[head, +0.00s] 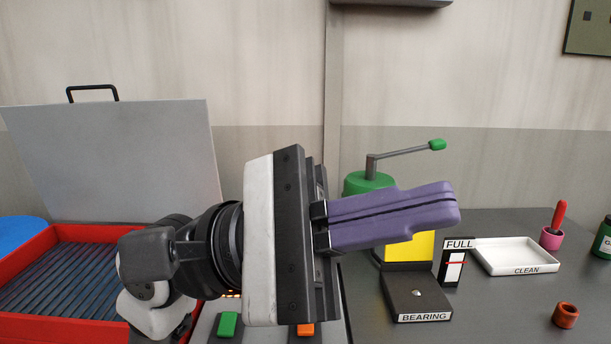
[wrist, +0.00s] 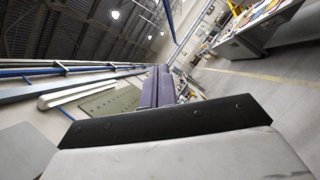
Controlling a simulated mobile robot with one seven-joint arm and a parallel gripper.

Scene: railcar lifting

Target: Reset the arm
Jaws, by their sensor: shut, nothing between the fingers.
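My gripper (head: 455,205) is in the middle of the head view, raised in front of the bench and pointing right. Its two purple fingers lie flat together with a thin dark seam between them, and nothing is held. In the wrist view the purple fingers (wrist: 157,88) also show closed, with walls, ceiling lamps and floor tilted behind. In the head view the gripper body hides part of the bench middle, and the fingers cover part of a green pump-like device (head: 370,183) with a lever and a yellow block (head: 412,248).
A red-rimmed tray (head: 25,246) with a raised grey lid (head: 130,150) stands left. Green (head: 228,324) and orange (head: 302,330) buttons lie below. Right are a BEARING block (head: 416,297), a FULL gauge (head: 454,268), a white CLEAN tray (head: 515,257), a pink cup (head: 551,238) and an orange-brown ring (head: 565,315).

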